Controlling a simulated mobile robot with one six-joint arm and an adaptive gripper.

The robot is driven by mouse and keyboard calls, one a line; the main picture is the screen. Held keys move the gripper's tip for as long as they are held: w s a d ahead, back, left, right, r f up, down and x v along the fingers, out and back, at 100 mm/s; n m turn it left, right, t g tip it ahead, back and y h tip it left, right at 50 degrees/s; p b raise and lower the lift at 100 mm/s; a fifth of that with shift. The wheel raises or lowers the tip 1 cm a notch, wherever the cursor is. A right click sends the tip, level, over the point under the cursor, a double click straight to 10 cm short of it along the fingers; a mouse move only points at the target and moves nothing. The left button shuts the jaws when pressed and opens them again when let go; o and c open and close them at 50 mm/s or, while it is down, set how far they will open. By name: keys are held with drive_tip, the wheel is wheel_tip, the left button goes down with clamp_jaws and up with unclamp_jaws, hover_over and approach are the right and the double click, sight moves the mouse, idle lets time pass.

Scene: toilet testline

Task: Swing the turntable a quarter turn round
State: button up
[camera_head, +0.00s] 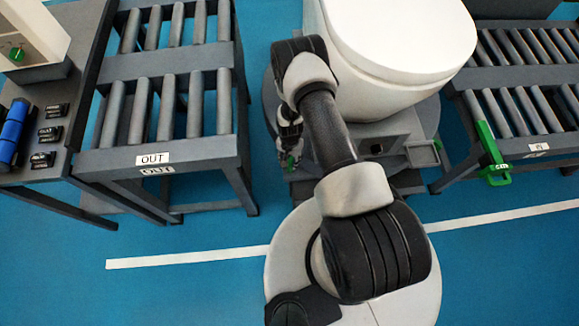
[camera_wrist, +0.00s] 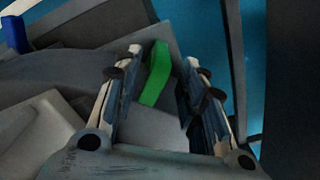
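The turntable (camera_head: 428,118) is a dark grey round platform under a white toilet (camera_head: 395,40), in the middle of the head view. My gripper (camera_head: 289,158) points down at the turntable's left front side, partly behind my arm. In the wrist view my gripper (camera_wrist: 164,56) is open, its two fingers apart. A green bar (camera_wrist: 156,74), which looks like a handle, lies between the fingers, nearer the left one. A gap shows on its right; contact on its left I cannot tell. Only a bit of green shows there in the head view.
A roller conveyor marked OUT (camera_head: 165,110) stands at the left, and another conveyor (camera_head: 520,100) at the right with a green lever (camera_head: 490,150). A side table (camera_head: 40,140) at far left holds a blue cylinder (camera_head: 13,128) and dark blocks. Blue floor in front is clear.

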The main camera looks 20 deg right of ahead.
wheel_tip(320, 180, down, 6)
drive_tip(key=shift+f+b, duration=0.2)
drive_tip(key=shift+b, duration=0.8)
drive_tip(key=shift+c, duration=0.2)
clamp_jaws()
drive_tip(key=shift+w+r, duration=0.1)
